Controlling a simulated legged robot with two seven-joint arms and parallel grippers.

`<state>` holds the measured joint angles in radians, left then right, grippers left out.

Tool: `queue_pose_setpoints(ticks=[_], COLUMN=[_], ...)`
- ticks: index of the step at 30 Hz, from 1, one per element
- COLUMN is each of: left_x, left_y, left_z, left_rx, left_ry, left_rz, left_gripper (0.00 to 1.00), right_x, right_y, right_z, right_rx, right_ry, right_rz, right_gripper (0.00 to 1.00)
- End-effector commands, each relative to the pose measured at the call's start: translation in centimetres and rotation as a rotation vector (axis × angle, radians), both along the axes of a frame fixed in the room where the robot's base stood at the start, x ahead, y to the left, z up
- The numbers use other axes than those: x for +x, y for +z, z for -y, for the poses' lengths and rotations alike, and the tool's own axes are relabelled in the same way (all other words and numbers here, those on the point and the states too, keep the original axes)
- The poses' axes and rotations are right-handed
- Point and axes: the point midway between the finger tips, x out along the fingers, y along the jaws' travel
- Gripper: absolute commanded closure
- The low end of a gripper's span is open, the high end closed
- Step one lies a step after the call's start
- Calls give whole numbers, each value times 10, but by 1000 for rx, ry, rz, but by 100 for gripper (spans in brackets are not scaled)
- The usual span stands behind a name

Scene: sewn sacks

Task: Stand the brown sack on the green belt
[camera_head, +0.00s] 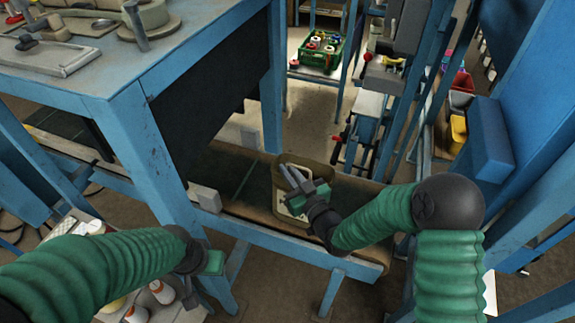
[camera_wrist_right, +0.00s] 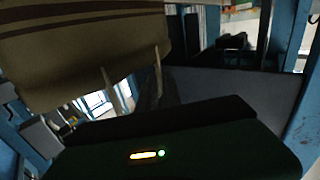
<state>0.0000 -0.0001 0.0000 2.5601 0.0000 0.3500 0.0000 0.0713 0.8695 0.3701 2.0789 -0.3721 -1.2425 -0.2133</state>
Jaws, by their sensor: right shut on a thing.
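The brown sack (camera_head: 320,180) is upright at the right part of the dark green belt (camera_head: 232,172). My right gripper (camera_head: 291,177) is in front of the sack and shut on it, hiding part of its front. I cannot tell whether the sack's bottom rests on the belt. My left gripper (camera_head: 208,262) is low at the left, away from the sack; its jaws are not clear.
A blue press-like frame (camera_head: 150,140) with a table top stands left of the sack, over the belt. A small grey block (camera_head: 205,197) sits on the belt's front edge. A green crate (camera_head: 318,50) with spools stands behind. Blue posts stand at the right.

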Motion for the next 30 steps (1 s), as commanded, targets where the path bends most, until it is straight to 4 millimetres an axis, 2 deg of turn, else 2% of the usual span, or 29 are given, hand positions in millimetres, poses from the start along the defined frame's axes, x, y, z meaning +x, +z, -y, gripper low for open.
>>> queue_pose_setpoints(ticks=[8,9,13,22,26,30], left_x=[0,0,0,0,0,0], left_y=[1,1,1,0,-4,-10], left_z=[0,0,0,0,0,0], left_rx=[0,0,0,0,0,0], left_ry=[0,0,0,0,0,0], left_rz=[0,0,0,0,0,0], left_gripper=[64,64,64,64,64,64], right_x=[2,0,1,-1,-17,-48], right_y=[-2,-9,-8,-7,-7,-7], right_z=[-1,0,0,2,12,32], right_rx=[0,-5,-3,-2,-3,-4], right_ry=[0,0,-1,-2,-4,-5], right_rz=[11,-6,-4,0,1,1], right_gripper=[100,86,71,71,71,71])
